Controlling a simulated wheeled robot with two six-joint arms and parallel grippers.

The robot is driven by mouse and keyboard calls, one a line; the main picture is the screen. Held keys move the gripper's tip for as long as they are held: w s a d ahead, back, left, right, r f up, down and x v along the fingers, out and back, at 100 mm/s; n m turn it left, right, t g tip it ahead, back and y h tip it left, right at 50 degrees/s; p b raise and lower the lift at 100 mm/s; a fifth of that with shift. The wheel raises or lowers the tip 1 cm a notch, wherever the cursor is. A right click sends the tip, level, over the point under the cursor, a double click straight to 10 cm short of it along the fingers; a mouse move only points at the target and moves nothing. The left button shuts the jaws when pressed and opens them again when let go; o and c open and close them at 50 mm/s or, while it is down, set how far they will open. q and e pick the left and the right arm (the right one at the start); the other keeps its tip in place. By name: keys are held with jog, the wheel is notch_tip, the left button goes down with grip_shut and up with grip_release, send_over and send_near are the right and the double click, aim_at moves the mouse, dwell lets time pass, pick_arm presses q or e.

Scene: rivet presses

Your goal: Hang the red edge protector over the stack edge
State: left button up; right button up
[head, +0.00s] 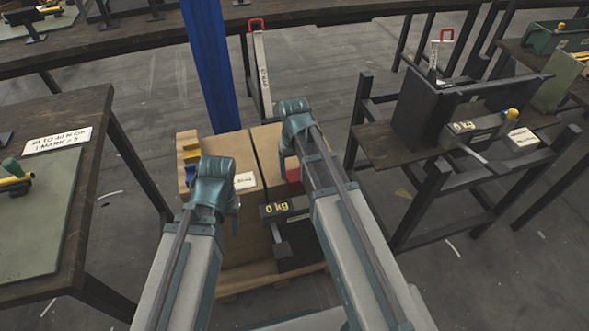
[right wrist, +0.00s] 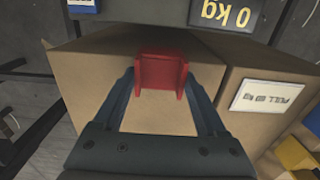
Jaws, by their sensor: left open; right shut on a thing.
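The stack is cardboard boxes (head: 262,150) on a wooden pallet (head: 240,290); a box (right wrist: 80,70) also fills much of the right wrist view. The red edge protector (right wrist: 161,74) is an angled piece with side flanges, between the fingers of my right gripper (right wrist: 161,85). A small part of the protector (head: 293,173) shows in the head view beside my right gripper (head: 290,150), over the right box. My right gripper is shut on it. I cannot tell whether it touches the cardboard. My left gripper (head: 228,203) is open and empty above the left box.
A black scale marked 0 kg (head: 287,208) stands at the stack's near side. Yellow and blue pieces (head: 190,153) sit at its left edge. A blue post (head: 210,65) rises behind. A workbench (head: 60,140) is left, and a dark stand (head: 410,150) is right.

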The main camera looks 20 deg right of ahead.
jog(key=o, duration=1.3)
jog(key=shift+r, duration=0.15)
notch_tip(320, 180, up, 14)
jog(key=p, duration=1.3)
jog(key=shift+f+p, duration=0.2)
jog(key=shift+p, duration=0.2)
jog(key=s+a+r+n+p, duration=0.1)
jog(key=s+a+r+p, duration=0.3)
jog(key=s, duration=0.3)
jog(key=s+a+r+n+h+p, duration=0.1)
jog(key=s+a+r+n+p, duration=0.1)
jog(key=s+a+r+p, duration=0.2)
jog(key=s+a, duration=0.2)
jog(key=s, duration=0.1)
jog(key=shift+s+a+r, duration=0.3)
